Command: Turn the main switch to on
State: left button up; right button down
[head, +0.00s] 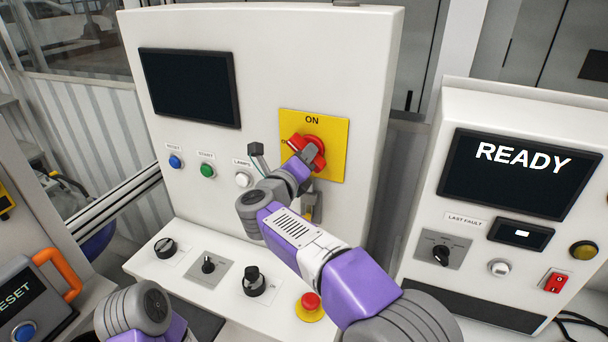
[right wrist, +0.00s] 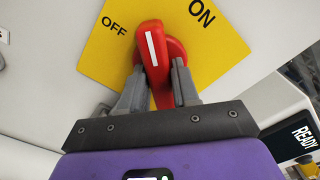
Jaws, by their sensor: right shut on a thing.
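The main switch is a red rotary handle (head: 313,146) on a yellow plate (head: 335,122) on the upright white panel. The plate reads ON at the top and OFF at the left. My right gripper (head: 303,160) is shut on the red handle; its two fingers sit on either side of it. In the right wrist view the handle (right wrist: 153,50) has a white line, and its end points between the OFF and ON words. The fingers hide the handle's lower sides there. Only part of my left arm shows, at the bottom left; its gripper is out of view.
A dark screen (head: 189,87) and blue, green and white buttons (head: 207,170) are left of the switch. Knobs (head: 254,282) and a red mushroom button (head: 310,302) sit on the ledge below. A cabinet at right has a screen reading READY (head: 520,172).

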jog(key=m+b, duration=0.2)
jog(key=b, duration=0.1)
jog(key=m+b, duration=0.2)
jog(key=m, duration=0.1)
jog(key=shift+f+m+b, duration=0.2)
jog(key=shift+m+b, duration=0.1)
jog(key=shift+b, duration=0.1)
jog(key=shift+r+m+b, duration=0.15)
jog(key=shift+m+b, duration=0.6)
jog(key=shift+m, duration=0.25)
jog(key=shift+r+m+b, duration=0.1)
jog(key=shift+m+b, duration=0.65)
jog(key=shift+m, duration=0.25)
jog(key=c, duration=0.9)
grip_release()
jog(key=b+v, duration=0.1)
jog(key=v, duration=0.6)
jog(key=shift+s+a, duration=0.15)
jog(key=shift+s, duration=0.2)
